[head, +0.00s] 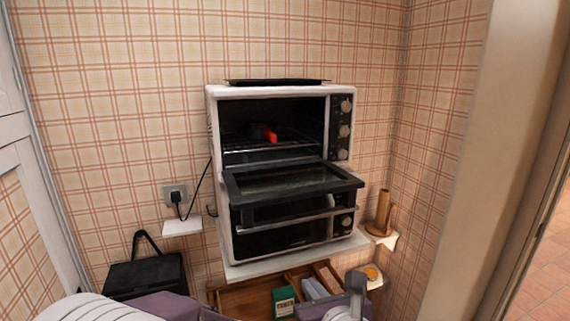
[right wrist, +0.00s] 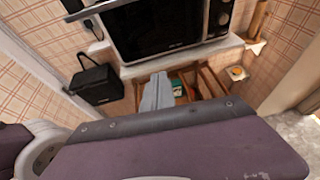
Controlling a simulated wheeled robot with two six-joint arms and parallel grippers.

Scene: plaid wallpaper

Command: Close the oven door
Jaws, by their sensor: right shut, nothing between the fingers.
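The white oven (head: 213,125) stands against the wall, with dark knobs down its right side. Its dark-framed glass door (head: 290,181) is open, folded down and sticking out at the front. A small red thing (head: 271,134) sits on the rack inside. My right gripper (head: 311,283) is shut and empty, below and in front of the door and apart from it. Its grey fingers also show in the right wrist view (right wrist: 158,85). Only purple and white parts of my left arm show at the lower left; its gripper is out of view.
A microwave (head: 285,237) stands below the open door on a white shelf (head: 290,260). Under it is a wooden crate (head: 240,297) with a green box (head: 284,301). A black bag (head: 148,275) is at left, a wooden holder (head: 382,215) at right. A black tray (head: 276,82) tops the oven.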

